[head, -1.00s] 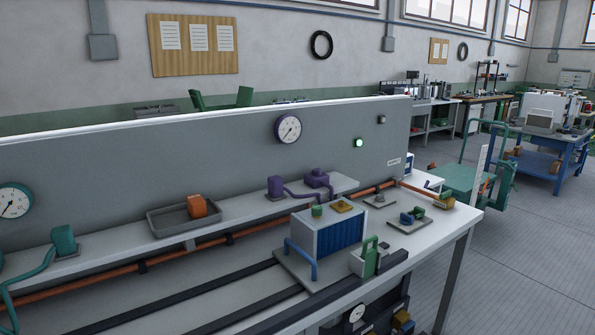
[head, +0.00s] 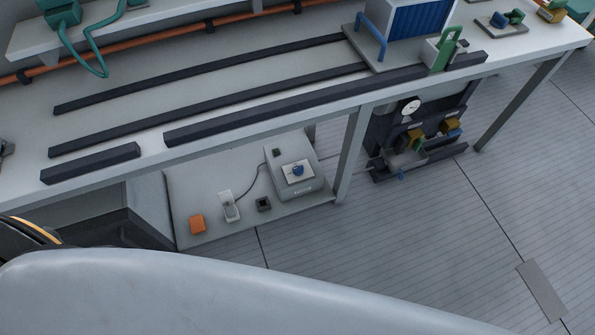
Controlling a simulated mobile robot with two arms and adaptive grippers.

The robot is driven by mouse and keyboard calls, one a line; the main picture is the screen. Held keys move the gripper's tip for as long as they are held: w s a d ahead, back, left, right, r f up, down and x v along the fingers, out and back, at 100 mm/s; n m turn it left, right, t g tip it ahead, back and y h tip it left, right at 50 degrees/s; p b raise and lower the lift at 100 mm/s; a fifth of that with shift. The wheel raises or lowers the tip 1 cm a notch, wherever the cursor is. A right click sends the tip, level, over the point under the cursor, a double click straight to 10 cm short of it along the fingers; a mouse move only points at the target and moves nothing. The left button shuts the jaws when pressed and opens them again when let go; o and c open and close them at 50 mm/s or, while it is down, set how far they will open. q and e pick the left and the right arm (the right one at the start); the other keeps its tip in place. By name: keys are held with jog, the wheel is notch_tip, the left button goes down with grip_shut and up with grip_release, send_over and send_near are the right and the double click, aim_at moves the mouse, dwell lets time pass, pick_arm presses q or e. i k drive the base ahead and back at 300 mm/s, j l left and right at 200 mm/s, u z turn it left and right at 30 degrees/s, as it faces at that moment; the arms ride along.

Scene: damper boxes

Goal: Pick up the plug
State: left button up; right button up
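I cannot tell for certain which thing is the plug. On a low shelf (head: 215,165) under the bench lie several small things. An orange block (head: 197,224) lies near its front left. A white upright piece (head: 229,205) with a thin dark cable stands to the right of it. A small dark square piece (head: 263,204) lies right of that. Neither of my grippers shows; a large pale part of my body fills the bottom.
The bench top (head: 200,115) above overhangs the shelf, with dark rails (head: 300,105) along it. A bench leg (head: 352,150) stands just right of the shelf. A dark unit with a gauge (head: 410,106) is further right.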

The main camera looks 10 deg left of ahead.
aim_at(229, 210)
jog(key=u, duration=1.3)
